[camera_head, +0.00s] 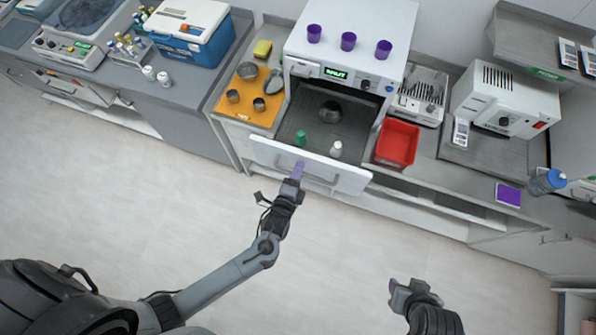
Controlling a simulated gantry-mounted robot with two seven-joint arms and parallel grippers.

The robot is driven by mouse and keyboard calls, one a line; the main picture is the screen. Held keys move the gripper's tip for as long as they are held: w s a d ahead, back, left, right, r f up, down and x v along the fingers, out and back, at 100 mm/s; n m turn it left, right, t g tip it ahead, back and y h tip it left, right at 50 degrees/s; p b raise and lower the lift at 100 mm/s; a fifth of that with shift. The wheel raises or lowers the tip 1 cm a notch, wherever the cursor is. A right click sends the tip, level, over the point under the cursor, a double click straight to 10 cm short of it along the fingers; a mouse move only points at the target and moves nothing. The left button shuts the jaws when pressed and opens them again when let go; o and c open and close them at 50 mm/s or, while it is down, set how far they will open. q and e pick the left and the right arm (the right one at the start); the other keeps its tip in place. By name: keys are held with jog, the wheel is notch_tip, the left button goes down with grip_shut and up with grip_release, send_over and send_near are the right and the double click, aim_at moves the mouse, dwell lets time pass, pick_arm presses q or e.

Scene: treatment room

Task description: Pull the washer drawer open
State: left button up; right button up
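The white washer (300,55) stands at the back centre with a lit green display. Its drawer (345,180) stands out from the body, with a white front panel and a bar handle (321,178). The dark drawer interior holds a green bottle (300,138), a white bottle (336,149) and a dark round piece (331,111). My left gripper (297,176) is at the left part of the handle, with a purple piece at its tip. I cannot tell if its fingers close around the bar. My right gripper (402,290) is low over the floor, away from the washer; its fingers are unclear.
An orange mat (240,112) with small metal cups lies left of the drawer. A red bin (397,144) stands right of it. Purple cups (348,41) stand on the washer. A blue cooler (205,48) is at the back left. The floor (130,200) in front is clear.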

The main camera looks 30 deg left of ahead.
pick_arm(q)
jog(key=shift+s, duration=0.15)
jog(key=b+v, duration=0.1)
jog(key=v, duration=0.9)
jog(key=shift+s, duration=0.3)
jog(key=shift+d+r, duration=0.1)
jog(key=shift+r, duration=0.05)
